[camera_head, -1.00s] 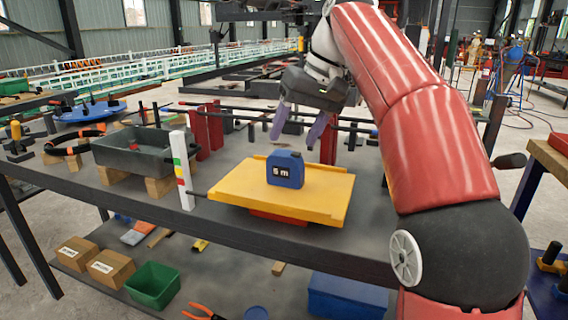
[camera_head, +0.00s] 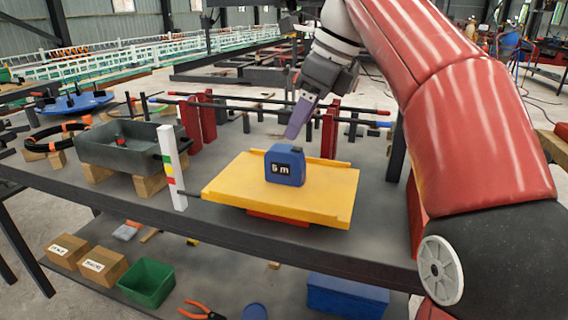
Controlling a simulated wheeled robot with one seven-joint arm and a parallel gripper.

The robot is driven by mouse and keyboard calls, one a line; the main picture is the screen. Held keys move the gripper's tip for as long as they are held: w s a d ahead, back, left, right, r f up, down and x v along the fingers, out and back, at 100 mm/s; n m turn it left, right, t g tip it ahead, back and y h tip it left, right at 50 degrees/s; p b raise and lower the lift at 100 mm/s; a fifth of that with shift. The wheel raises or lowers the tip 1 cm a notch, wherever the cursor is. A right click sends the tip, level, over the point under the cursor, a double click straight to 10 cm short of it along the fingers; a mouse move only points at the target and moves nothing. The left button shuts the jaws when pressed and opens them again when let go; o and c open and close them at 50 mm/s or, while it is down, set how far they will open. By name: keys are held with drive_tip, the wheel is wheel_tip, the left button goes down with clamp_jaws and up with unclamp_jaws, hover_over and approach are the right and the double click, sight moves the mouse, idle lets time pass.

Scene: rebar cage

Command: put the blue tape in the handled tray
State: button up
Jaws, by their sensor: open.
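The blue tape (camera_head: 285,166), a tape measure marked "5 m", stands upright on a yellow platform (camera_head: 235,190). My gripper (camera_head: 297,124) is open and empty. It points down just above and apparently behind the tape, with a small gap visible. Its purple-grey fingers nearly overlap from this angle, so their spacing is hard to see. A dark grey tray (camera_head: 130,158) stands on wooden blocks at the left of the bench. A small red and black item (camera_head: 121,141) lies in it.
A white post with coloured bands (camera_head: 170,170) stands between tray and platform. Red uprights (camera_head: 190,130) and long dark bars stand behind. Black and orange rings (camera_head: 58,138) lie left of the tray. A green bin (camera_head: 147,283) and cardboard boxes (camera_head: 103,266) sit on the lower shelf.

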sight(286, 148)
drive_tip(key=b+x, duration=0.2)
drive_tip(key=x, duration=0.5)
drive_tip(key=shift+s+a+f, duration=0.15)
drive_tip(key=shift+a+f, duration=0.05)
clamp_jaws()
drive_tip(key=shift+r, duration=0.1)
wheel_tip(286, 148, up, 8)
drive_tip(key=shift+f+p, duration=0.15)
drive_tip(key=shift+p, duration=1.1)
drive_tip(key=shift+r, duration=1.1)
